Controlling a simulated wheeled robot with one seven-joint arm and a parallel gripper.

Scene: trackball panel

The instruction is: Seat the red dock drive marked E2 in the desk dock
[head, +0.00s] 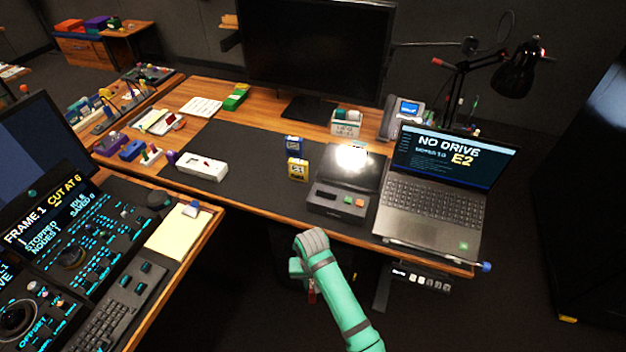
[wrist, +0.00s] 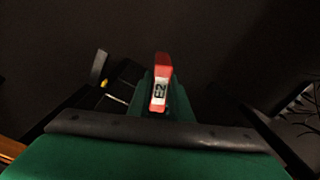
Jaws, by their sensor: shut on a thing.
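The red drive marked E2 (wrist: 160,82) is held between the fingers of my gripper (wrist: 158,105) in the wrist view, its label facing the camera. In the head view my gripper (head: 308,285) is low in front of the desk's front edge, and only a sliver of red shows below it. The desk dock (head: 337,203) sits on the dark mat at the desk's front, left of the laptop, up and right of my gripper. A lamp lights the area behind it. The laptop screen (head: 450,155) reads "NO DRIVE" and "E2".
A yellow drive (head: 297,169) and a blue drive (head: 293,146) stand left of the dock. A white case (head: 202,167) lies farther left. The desk's front edge (head: 262,219) lies between my gripper and the dock. The console (head: 95,255) stands at the left.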

